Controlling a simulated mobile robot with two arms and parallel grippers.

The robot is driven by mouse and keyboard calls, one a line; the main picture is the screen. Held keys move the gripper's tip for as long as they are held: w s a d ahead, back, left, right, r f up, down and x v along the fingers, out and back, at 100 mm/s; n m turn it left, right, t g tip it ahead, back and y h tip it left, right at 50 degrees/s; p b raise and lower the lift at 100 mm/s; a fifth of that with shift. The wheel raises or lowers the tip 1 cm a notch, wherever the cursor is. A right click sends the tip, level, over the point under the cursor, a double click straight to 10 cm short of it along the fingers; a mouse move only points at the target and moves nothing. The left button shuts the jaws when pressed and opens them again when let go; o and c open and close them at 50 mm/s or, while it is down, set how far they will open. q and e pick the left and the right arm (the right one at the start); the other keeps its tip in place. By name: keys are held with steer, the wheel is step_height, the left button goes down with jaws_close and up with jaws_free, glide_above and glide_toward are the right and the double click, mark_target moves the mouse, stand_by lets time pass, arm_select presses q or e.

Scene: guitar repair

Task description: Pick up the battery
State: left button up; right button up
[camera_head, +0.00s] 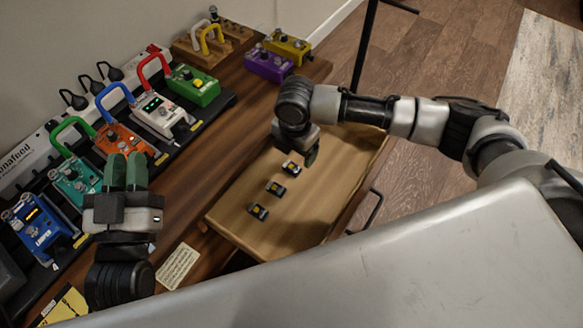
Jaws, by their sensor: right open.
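Three small black-and-yellow blocks that look like batteries lie in a row in the open wooden drawer: a far one (291,168), a middle one (276,188) and a near one (258,211). My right gripper (308,157) is open and points down over the drawer, just above and beside the far battery. Its fingers are partly hidden by its own body, and I see nothing held in it. My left gripper (126,172) is over the pedalboard at the left, its green fingers side by side and close together, with nothing visible between them.
The drawer (325,205) has raised walls and a dark handle (372,212). Several pedals with coloured cables stand on the pedalboard, such as an orange one (125,141) and a blue one (38,228). Purple (268,64) and yellow (287,46) pedals stand behind the drawer. A paper card (178,266) lies on the table.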

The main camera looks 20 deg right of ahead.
mark_target(294, 163)
steer(key=shift+f, duration=0.4)
step_height(294, 163, down, 4)
steer(key=shift+f+b, duration=0.1)
steer(key=shift+b, duration=1)
steer(key=shift+f, duration=0.25)
arm_select(q)
steer(key=s+r+t+h, duration=0.2)
steer(key=s+r+t, duration=0.2)
steer(key=r+t, duration=0.1)
steer(key=shift+r+t+h, duration=0.25)
steer(key=shift+t+h, duration=0.05)
steer(key=shift+t, duration=0.2)
arm_select(e)
steer(key=c, duration=1)
